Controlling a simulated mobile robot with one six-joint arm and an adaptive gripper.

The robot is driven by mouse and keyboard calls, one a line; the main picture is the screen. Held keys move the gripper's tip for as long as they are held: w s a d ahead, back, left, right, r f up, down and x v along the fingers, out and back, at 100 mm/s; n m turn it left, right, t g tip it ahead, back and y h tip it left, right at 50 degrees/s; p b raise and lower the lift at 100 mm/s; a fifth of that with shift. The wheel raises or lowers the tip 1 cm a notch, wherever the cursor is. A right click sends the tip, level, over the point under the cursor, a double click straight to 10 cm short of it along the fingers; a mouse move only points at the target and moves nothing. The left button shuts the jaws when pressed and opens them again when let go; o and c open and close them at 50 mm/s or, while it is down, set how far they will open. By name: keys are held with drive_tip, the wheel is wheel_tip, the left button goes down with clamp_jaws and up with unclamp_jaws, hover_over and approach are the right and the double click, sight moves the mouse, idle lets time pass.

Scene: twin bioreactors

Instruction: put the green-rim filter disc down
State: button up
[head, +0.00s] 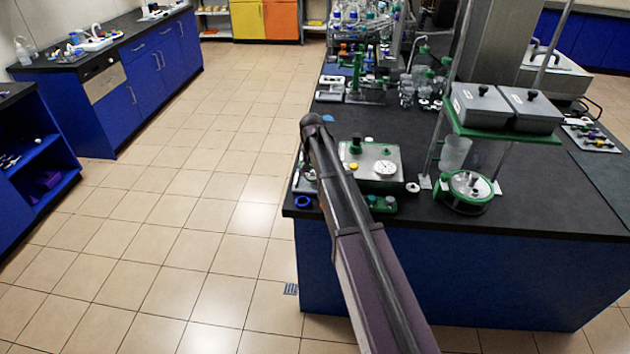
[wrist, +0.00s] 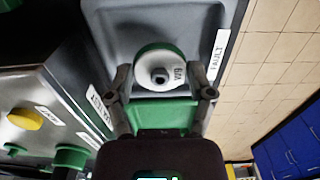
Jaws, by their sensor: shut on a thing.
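The green-rim filter disc (wrist: 160,68) shows in the wrist view as a white disc with a green rim, a dark centre port and a short dark marking. My gripper (wrist: 161,80) is shut on it, with one finger at each side. The disc is over a grey tray (wrist: 108,38) with a "FAULT" label on the right and another, hard-to-read label on the left. I cannot tell whether the disc touches the tray. A green block or panel (wrist: 165,117) lies below the disc in the picture. In the head view my arm hides the gripper and the disc.
A grey and green device with a dial (head: 384,168) and yellow knob stands right of my arm on the black bench (head: 480,222). A blue ring (head: 303,202) lies near the bench's front left corner. A green rack (head: 470,130) with grey boxes is farther right. Tiled floor is clear at left.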

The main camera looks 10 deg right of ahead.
sight(312, 173)
drive_tip(key=shift+f+b, duration=0.6)
drive_tip(key=shift+f, duration=0.3)
drive_tip(key=shift+f, duration=0.15)
drive_tip(key=o, duration=0.8)
wheel_tip(312, 173, up, 12)
drive_tip(key=p, duration=1.2)
drive_tip(key=shift+r, duration=0.2)
